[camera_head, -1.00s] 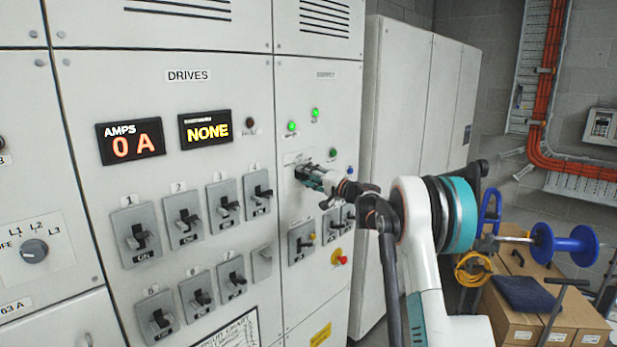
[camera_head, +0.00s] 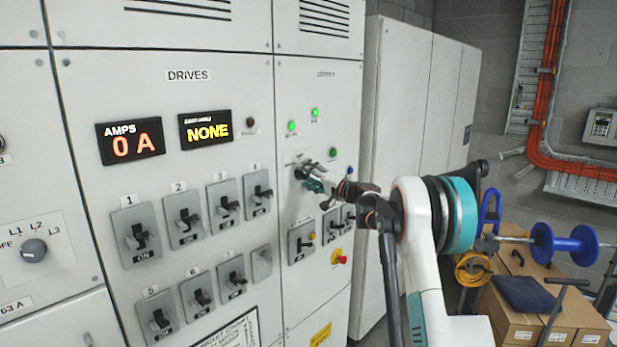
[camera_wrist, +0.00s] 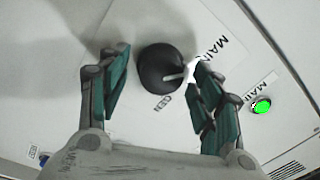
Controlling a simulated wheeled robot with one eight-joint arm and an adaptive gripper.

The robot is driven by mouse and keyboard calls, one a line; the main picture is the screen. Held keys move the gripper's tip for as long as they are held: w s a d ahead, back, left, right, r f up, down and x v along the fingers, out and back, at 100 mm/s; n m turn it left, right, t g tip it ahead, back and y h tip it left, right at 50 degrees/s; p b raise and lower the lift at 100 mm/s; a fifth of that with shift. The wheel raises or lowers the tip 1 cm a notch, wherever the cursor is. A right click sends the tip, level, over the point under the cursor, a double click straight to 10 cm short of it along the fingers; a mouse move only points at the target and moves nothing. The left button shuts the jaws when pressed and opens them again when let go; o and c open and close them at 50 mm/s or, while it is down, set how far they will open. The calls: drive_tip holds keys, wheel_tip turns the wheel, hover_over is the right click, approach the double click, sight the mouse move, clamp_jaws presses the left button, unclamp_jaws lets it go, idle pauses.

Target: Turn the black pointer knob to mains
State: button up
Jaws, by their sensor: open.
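The black pointer knob (camera_wrist: 165,68) is round, with a white pointer line aimed to the right in the wrist view. A "MAINS" label (camera_wrist: 204,54) lies to its right and a "GEN" label (camera_wrist: 164,103) below it. The right finger partly covers the area beside the MAINS label. My gripper (camera_wrist: 160,66) is open, with one green-padded finger on each side of the knob. The right finger is close to the knob; I cannot tell whether it touches. The left finger stands clear of it. In the head view my gripper (camera_head: 312,177) is at the right-hand panel, fingers spread.
Green lamps (camera_head: 292,126) sit above the knob area. Below are toggle switches (camera_head: 301,242) and a red stop button (camera_head: 341,257). The drives panel (camera_head: 215,95) with rows of switches is to the left. Cartons (camera_head: 512,322) and a blue reel (camera_head: 565,244) stand right.

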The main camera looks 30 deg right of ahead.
drive_tip(key=shift+s+d, duration=0.1)
drive_tip(key=shift+s, duration=0.05)
drive_tip(key=r+v, duration=0.1)
drive_tip(key=v, duration=1)
drive_tip(key=shift+s+f, duration=0.35)
drive_tip(key=shift+f, duration=0.2)
